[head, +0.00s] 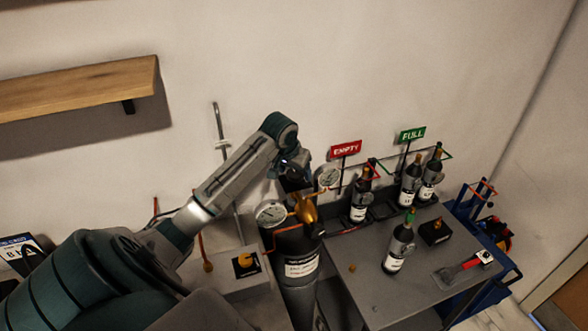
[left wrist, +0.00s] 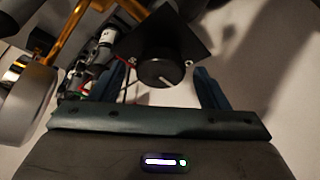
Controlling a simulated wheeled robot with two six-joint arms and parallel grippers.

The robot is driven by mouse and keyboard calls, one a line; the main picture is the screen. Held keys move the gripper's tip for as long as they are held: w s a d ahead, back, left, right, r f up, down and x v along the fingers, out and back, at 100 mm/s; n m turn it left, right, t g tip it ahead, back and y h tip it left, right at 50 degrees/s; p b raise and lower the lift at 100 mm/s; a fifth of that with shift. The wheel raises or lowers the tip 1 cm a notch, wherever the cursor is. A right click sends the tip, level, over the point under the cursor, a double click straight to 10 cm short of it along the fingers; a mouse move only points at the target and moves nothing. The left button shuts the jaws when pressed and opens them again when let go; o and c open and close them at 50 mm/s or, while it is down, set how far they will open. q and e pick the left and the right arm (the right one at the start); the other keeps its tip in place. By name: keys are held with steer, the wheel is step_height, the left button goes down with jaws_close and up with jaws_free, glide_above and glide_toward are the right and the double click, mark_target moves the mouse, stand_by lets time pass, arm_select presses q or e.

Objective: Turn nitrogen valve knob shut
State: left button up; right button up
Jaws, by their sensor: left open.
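In the left wrist view a round black knob (left wrist: 160,72) with a white pointer mark sits on a dark square plate (left wrist: 185,33). The open fingers of my left gripper (left wrist: 160,88) stand to its left and right, with visible gaps. I cannot tell whether they reach its depth. In the head view my left gripper (head: 295,180) is above the labelled black cylinder (head: 300,262), beside the brass regulator (head: 305,210). The knob is hidden there. My right gripper does not show.
Two round gauges, left (head: 270,213) and right (head: 327,177), flank my left gripper. Bottles (head: 398,248) and a red-handled tool (head: 460,269) are on the grey table (head: 375,295) to the right.

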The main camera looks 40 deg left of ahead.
arm_select(q)
steer(key=shift+c, duration=0.4)
steer(key=c, duration=0.9)
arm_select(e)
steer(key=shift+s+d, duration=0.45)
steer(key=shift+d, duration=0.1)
